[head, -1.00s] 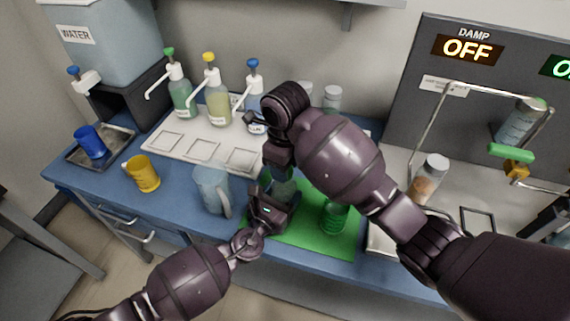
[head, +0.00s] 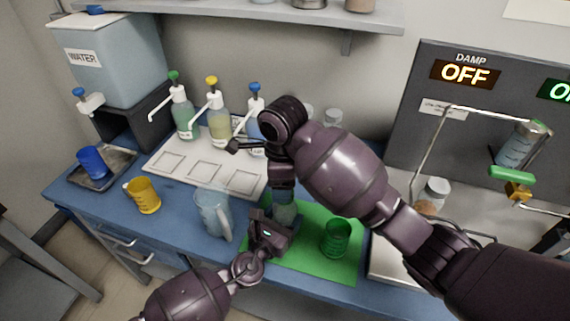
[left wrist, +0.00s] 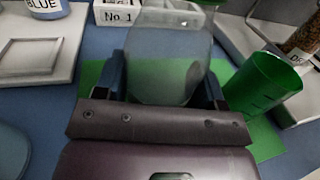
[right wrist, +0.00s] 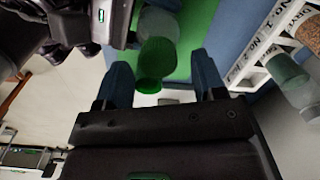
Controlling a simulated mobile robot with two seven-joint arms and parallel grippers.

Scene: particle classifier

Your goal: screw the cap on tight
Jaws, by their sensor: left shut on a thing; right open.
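A clear rounded jar (head: 287,214) stands on the green mat (head: 313,262), upright as far as I can see. My left gripper (head: 270,232) is shut on it; the left wrist view shows the jar (left wrist: 166,65) between its blue fingers. My right gripper (head: 283,190) is above the jar, largely hidden by its own arm. In the right wrist view its two blue fingers (right wrist: 160,82) are apart with nothing held between them. The jar (right wrist: 158,22) shows beyond them. Its top is cut off in the left wrist view, and I cannot make out a cap.
A green cup (head: 336,238) stands on the mat just right of the jar. A clear pitcher (head: 211,212) is close on the left, with a yellow mug (head: 143,195) beyond it. Pump bottles (head: 219,127) stand behind. A bead-filled jar (head: 432,197) is to the right.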

